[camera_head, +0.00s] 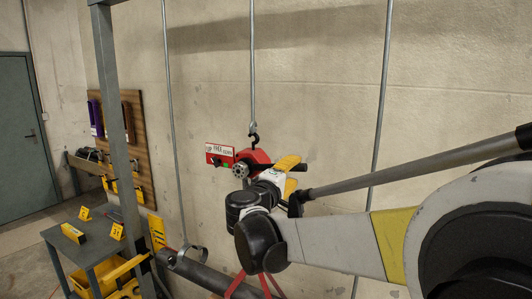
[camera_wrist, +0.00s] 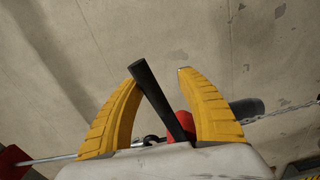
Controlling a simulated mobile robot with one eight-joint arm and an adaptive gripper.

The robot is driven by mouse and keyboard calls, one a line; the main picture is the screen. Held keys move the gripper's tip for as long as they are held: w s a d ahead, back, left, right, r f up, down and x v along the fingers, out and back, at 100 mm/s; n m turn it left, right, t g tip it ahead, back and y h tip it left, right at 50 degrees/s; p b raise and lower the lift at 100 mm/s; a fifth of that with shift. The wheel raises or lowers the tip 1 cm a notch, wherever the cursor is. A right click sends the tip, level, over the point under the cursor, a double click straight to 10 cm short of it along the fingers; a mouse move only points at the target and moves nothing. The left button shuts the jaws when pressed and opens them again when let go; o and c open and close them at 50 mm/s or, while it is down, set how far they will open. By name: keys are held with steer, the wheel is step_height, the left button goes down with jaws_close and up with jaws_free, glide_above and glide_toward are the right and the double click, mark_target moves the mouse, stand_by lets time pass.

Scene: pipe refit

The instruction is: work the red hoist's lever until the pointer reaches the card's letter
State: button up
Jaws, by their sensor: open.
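The red hoist (camera_head: 252,157) hangs from a hook on a rod against the wall. My arm hides part of it. A red patch of the hoist (camera_wrist: 185,122) shows behind the lever. A yellow scale strip (camera_head: 157,232) stands left of the pipe; its pointer and letters are too small to read.
A dark pipe (camera_head: 205,276) hangs in a ring (camera_head: 188,257) below the hoist, with red straps nearby. A grey bench (camera_head: 70,236) with yellow cards (camera_head: 117,231) and a grey post (camera_head: 117,130) stand at left. A chain (camera_wrist: 285,110) runs right of my fingers.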

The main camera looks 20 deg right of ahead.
steer(key=shift+m, duration=0.8)
step_height(320, 180, down, 4)
steer(key=b, duration=0.3)
steer(key=shift+m, duration=0.7)
steer(key=f+b, duration=0.2)
steer(key=w+f+b, duration=0.1)
steer(key=shift+a+f, duration=0.4)
steer(key=shift+m, duration=0.7)
steer(key=f+b, duration=0.1)
steer(key=w+a+f+b, duration=0.1)
steer(key=f+b, duration=0.1)
steer(key=shift+w+a+f, duration=0.15)
steer(key=shift+w+f, duration=0.05)
steer(key=shift+w, duration=0.15)
